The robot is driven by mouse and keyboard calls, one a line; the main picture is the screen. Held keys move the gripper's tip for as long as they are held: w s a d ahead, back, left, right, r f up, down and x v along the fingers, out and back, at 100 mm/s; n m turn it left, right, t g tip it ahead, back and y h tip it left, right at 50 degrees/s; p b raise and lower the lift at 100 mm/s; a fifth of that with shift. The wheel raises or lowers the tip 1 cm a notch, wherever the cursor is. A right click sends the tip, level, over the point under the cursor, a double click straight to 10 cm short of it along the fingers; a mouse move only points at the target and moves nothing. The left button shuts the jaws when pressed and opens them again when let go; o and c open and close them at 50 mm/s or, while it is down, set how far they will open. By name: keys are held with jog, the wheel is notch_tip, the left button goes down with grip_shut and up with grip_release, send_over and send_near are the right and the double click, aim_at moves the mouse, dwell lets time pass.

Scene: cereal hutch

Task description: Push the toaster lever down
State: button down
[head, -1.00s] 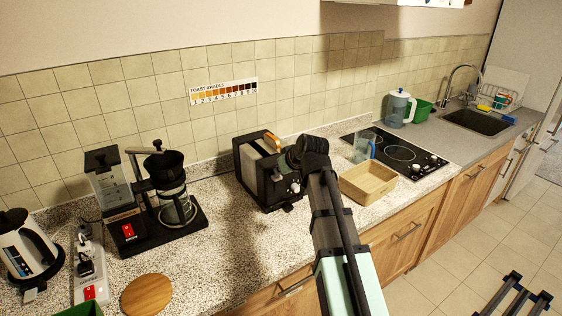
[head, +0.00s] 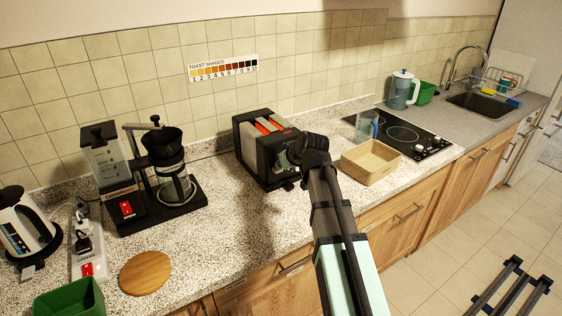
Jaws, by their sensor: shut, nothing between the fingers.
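The toaster (head: 250,160) is a black and silver box on the speckled counter, in the middle of the head view. Its top slots glow orange-red, and no bread stands out above them. My gripper (head: 297,153) is at the toaster's right end face, seen from behind. It is shut with nothing in it. My wrist covers the fingertips and most of that face, so the lever is hidden. I cannot tell whether the fingers touch the lever.
A wooden box (head: 371,178) stands close to the right of my arm, with a clear jug (head: 366,128) behind it. A coffee maker (head: 165,205) stands left of the toaster. The counter in front of the toaster is clear.

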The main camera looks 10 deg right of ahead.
jog(key=shift+s+f, duration=0.15)
jog(key=shift+f, duration=0.2)
notch_tip(320, 180, up, 5)
jog(key=shift+s+d+r+p, duration=0.1)
jog(key=shift+p, duration=1.1)
jog(key=b+v, duration=0.2)
jog(key=v, duration=0.7)
